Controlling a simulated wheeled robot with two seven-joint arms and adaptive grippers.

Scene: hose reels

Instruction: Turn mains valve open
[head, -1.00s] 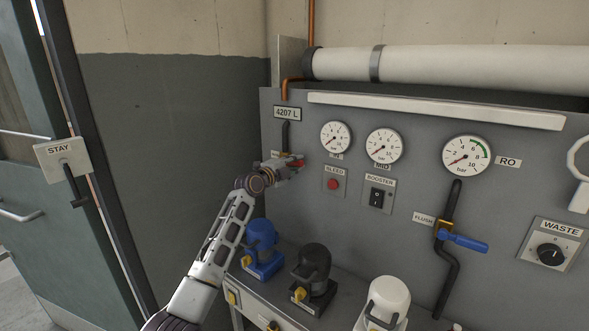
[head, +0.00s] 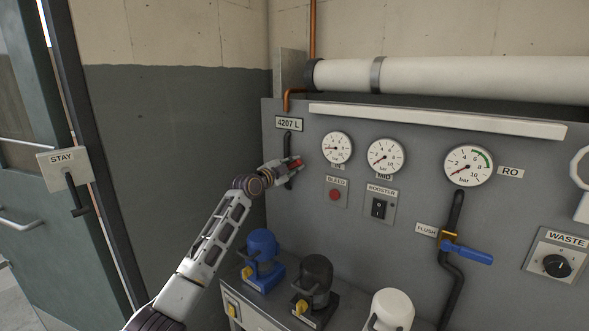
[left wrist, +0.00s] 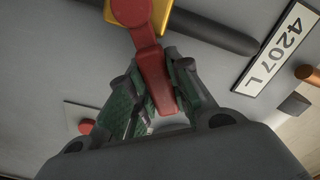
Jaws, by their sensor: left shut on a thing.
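The mains valve has a red lever (left wrist: 155,75) on a yellow body (left wrist: 165,12), set on a dark pipe (head: 287,140) below the 4207 L display. In the left wrist view the lever lies between the green-padded fingers of my left gripper (left wrist: 155,100) and runs at a steep angle across the pipe. In the head view my left gripper (head: 288,172) is at the valve, shut on the lever, and hides most of it. Only a bit of red (head: 296,167) shows there. My right gripper is not in view.
Blue (head: 262,248), black (head: 315,275) and white (head: 391,310) capped units stand below the panel. A red bleed button (head: 335,195), a booster switch (head: 378,208) and a blue flush lever (head: 468,254) are to the right. A door (head: 50,240) stands at left.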

